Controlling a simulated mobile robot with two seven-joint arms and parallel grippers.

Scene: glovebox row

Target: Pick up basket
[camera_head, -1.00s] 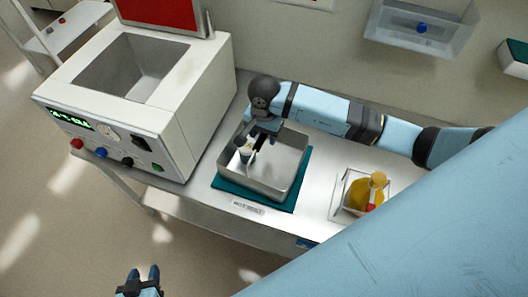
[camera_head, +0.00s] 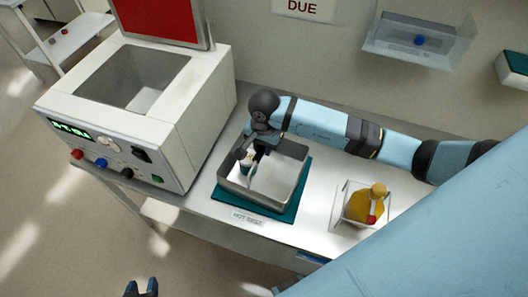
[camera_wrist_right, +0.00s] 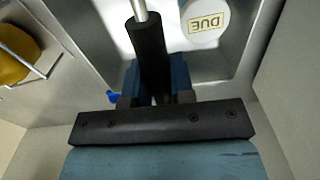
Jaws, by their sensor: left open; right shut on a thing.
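My right gripper (camera_head: 254,152) reaches down into the far left part of a metal tray (camera_head: 262,198) on a teal mat (camera_head: 297,203). In the right wrist view it (camera_wrist_right: 155,82) is shut on a black handle (camera_wrist_right: 148,50) with a steel rod (camera_wrist_right: 140,9) running out of the picture. I cannot tell whether a basket hangs from that rod. A small pale container (camera_head: 247,172) stands in the tray by the fingers. My left gripper (camera_head: 141,288) is open and empty at the bottom edge, over the floor.
A white machine with an open basin (camera_head: 125,125) stands left of the tray. A clear wall bin (camera_head: 415,50) hangs behind. The bench between tray and flask is free.

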